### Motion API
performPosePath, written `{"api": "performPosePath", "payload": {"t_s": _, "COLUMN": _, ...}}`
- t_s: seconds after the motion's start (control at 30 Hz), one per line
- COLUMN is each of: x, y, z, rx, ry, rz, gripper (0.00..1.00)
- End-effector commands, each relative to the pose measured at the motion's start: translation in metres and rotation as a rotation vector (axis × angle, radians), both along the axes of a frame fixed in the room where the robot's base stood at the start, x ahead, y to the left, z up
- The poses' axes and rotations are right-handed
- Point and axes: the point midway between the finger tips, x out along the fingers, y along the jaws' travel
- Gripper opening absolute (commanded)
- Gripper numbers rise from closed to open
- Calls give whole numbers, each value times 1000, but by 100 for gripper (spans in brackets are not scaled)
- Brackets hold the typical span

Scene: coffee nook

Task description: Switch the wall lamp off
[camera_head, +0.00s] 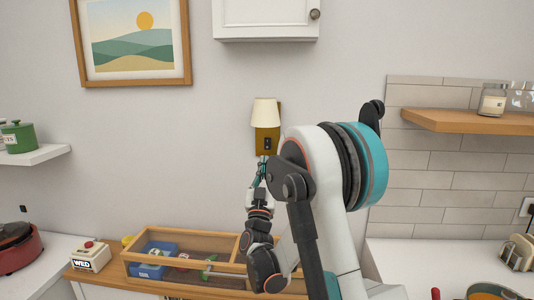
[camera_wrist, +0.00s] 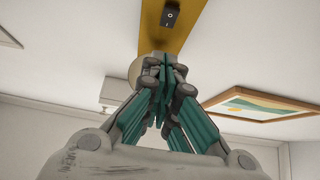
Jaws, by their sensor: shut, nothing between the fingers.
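The wall lamp has a cream shade (camera_head: 265,112) on an ochre backplate (camera_head: 277,132) fixed to the wall. A small black switch (camera_head: 267,143) sits low on the plate. It also shows in the wrist view (camera_wrist: 170,16), at the top, with a small pale mark on it. I cannot tell which way it is set or whether the lamp is lit. My gripper (camera_head: 262,160) is shut and empty, just below the switch in the picture. In the wrist view my gripper (camera_wrist: 164,72) points toward the plate and partly hides the shade. Contact cannot be seen.
A wooden tray (camera_head: 200,245) with several items stands on the counter below. A white wall cabinet (camera_head: 265,18) hangs above the lamp. A framed picture (camera_head: 74,45) hangs to the left and a wooden shelf (camera_head: 450,122) to the right. The wall around the lamp is clear.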

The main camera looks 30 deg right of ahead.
Motion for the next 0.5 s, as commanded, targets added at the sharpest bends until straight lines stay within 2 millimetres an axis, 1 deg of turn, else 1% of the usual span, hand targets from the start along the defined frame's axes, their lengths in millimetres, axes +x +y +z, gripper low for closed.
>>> {"api": "performPosePath", "payload": {"t_s": 0.03, "x": 7, "y": -6, "z": 6, "rx": 0, "ry": 0, "rz": -1, "gripper": 0}}
{"api": "performPosePath", "payload": {"t_s": 0.27, "x": 35, "y": -24, "z": 31, "rx": 1, "ry": 1, "rz": 0, "gripper": 0}}
{"api": "performPosePath", "payload": {"t_s": 0.4, "x": 53, "y": -36, "z": 27, "rx": -1, "ry": 1, "rz": -1, "gripper": 0}}
{"api": "performPosePath", "payload": {"t_s": 0.5, "x": 61, "y": -41, "z": 27, "rx": -1, "ry": 0, "rz": -1, "gripper": 0}}
